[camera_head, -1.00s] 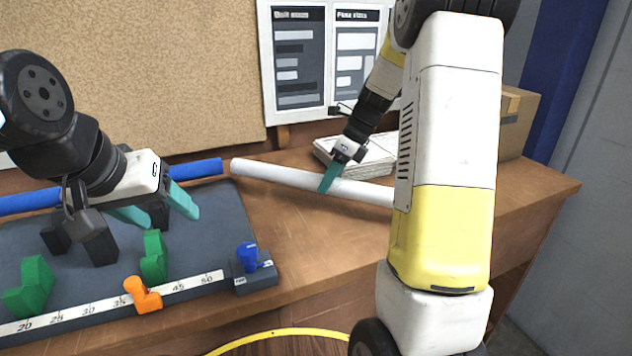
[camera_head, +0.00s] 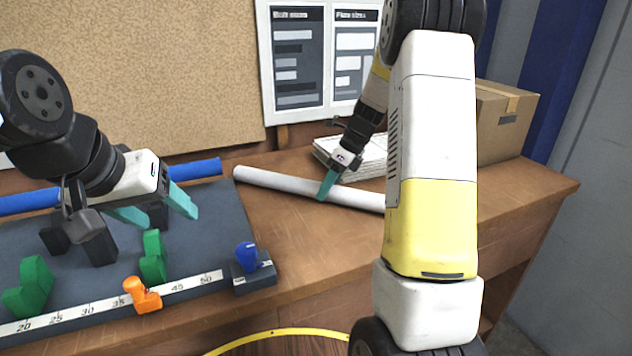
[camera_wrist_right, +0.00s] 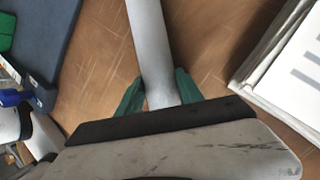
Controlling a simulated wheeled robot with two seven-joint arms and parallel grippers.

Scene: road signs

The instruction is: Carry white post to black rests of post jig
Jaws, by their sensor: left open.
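The white post (camera_head: 285,184) lies lengthwise across the back of the bench, right of the jig, its right part hidden behind my right arm. My right gripper (camera_head: 325,190) is shut on it, with a teal finger on each side; the post (camera_wrist_right: 152,50) also shows between the fingers in the right wrist view. The post jig (camera_head: 205,240) is a dark board at the left with black rests (camera_head: 100,247) near its back. My left gripper (camera_head: 165,214) is open and empty above the jig, its arm partly hiding the rests.
A blue post (camera_head: 195,170) lies behind the jig. Green blocks (camera_head: 153,258), an orange stop (camera_head: 142,296) and a blue knob (camera_head: 247,256) stand along the jig's front scale. White papers (camera_head: 365,160) and a cardboard box (camera_head: 505,125) are at the back right. The bench's middle is clear.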

